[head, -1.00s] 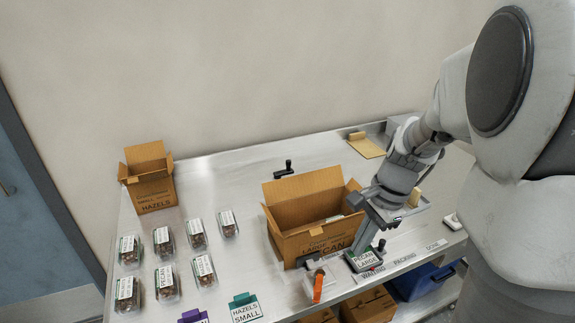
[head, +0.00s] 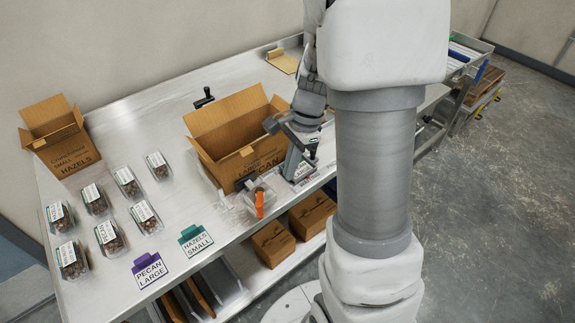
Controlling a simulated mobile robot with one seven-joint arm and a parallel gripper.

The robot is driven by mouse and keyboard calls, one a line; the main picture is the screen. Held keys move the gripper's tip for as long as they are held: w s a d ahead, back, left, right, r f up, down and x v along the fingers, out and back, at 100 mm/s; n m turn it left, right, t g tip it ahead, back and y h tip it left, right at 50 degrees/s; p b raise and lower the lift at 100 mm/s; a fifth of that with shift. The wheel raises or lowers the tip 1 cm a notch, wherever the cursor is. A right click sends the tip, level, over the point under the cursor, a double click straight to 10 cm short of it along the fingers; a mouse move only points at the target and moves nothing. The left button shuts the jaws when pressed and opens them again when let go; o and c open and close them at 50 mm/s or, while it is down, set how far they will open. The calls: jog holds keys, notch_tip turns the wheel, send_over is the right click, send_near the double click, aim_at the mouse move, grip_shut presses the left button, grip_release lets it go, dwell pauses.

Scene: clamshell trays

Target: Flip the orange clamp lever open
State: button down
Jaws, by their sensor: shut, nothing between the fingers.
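The orange clamp lever (head: 260,204) sits on a small clamp fixture (head: 254,188) at the table's front edge, in front of the large cardboard box. It looks upright, seen nearly end on. My gripper (head: 291,172) is shut and empty, pointing down beside the box's right front corner. It is to the right of the lever and a little behind it, apart from it. The gripper partly covers a small card stand on the tabletop. A black clamp handle (head: 204,97) stands behind the box.
The open large box (head: 240,160) is close to my gripper's left. Several clamshell trays (head: 107,236) and two label cards, purple (head: 150,270) and teal (head: 195,240), lie left. A small open box (head: 62,140) stands at the back left. Boxes (head: 272,243) sit below the table.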

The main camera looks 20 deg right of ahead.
aim_at(259, 198)
jog(key=a+f, duration=0.5)
jog(key=f, duration=0.1)
jog(key=shift+s+a, duration=0.25)
jog(key=shift+s, duration=0.1)
